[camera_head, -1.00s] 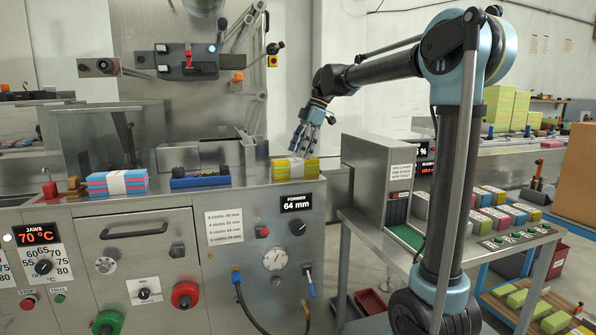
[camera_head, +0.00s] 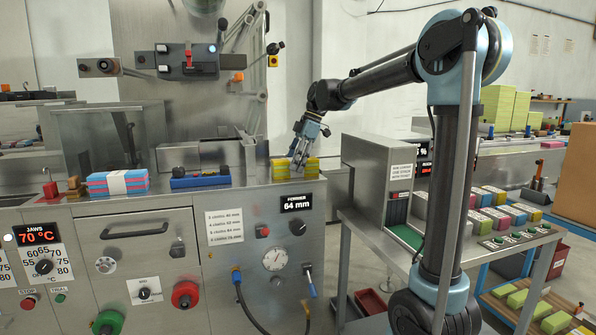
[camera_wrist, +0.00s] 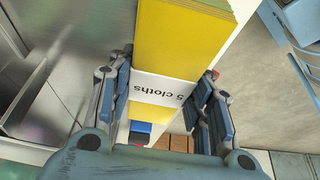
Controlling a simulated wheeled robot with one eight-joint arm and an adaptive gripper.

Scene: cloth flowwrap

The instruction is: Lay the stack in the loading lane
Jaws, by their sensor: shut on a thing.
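A stack of yellow and olive-green cloths (camera_head: 312,168) is at the right end of the steel machine top (camera_head: 262,203). In the wrist view the same stack (camera_wrist: 183,42) shows yellow, with a white paper band (camera_wrist: 150,88) reading "5 cloths". My gripper (camera_head: 298,160) is at the stack, with its fingers pointing down over it. In the wrist view my gripper (camera_wrist: 162,104) is shut on the stack, one finger on each side at the band. Whether the stack is clear of the steel I cannot tell. Which part is the loading lane is not marked in view.
A pink-and-blue banded stack (camera_head: 118,183) lies on the left of the machine top. A blue tray with dark knobs (camera_head: 200,180) is between it and my gripper. Low steel walls (camera_head: 178,155) stand behind the tray. A grey cabinet (camera_head: 377,172) stands to the right.

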